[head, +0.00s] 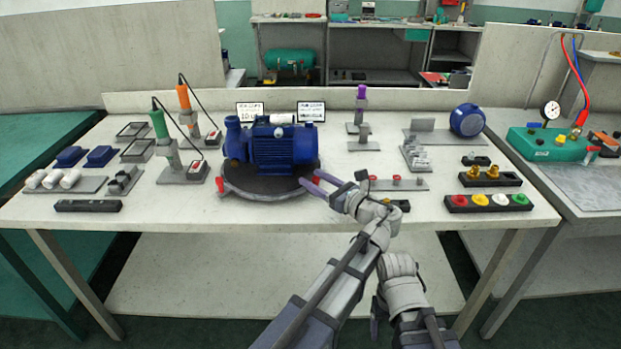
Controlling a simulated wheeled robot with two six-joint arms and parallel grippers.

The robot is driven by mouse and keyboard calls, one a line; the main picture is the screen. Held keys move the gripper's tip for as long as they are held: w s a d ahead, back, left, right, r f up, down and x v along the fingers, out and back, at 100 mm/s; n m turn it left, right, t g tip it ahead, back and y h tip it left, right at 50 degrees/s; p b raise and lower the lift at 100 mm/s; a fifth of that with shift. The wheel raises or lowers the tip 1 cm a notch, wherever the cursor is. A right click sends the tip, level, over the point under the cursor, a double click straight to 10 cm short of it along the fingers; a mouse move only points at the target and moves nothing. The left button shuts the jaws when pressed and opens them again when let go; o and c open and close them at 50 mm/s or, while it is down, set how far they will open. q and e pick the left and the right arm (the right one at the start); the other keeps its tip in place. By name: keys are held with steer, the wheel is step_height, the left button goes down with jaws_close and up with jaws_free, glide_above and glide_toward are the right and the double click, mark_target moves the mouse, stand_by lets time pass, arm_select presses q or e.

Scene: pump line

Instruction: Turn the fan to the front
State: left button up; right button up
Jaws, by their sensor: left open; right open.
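A round blue cover (467,120) stands on a plate at the back right. Green (159,124) and orange (184,97) tools stand left of the pump. A rack of coloured caps (488,202) lies front right. The table's front edge is mostly clear.

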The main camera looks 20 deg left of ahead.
arm_select(q)
steer(key=shift+c, duration=0.2)
jaws_close()
stand_by(1.1)
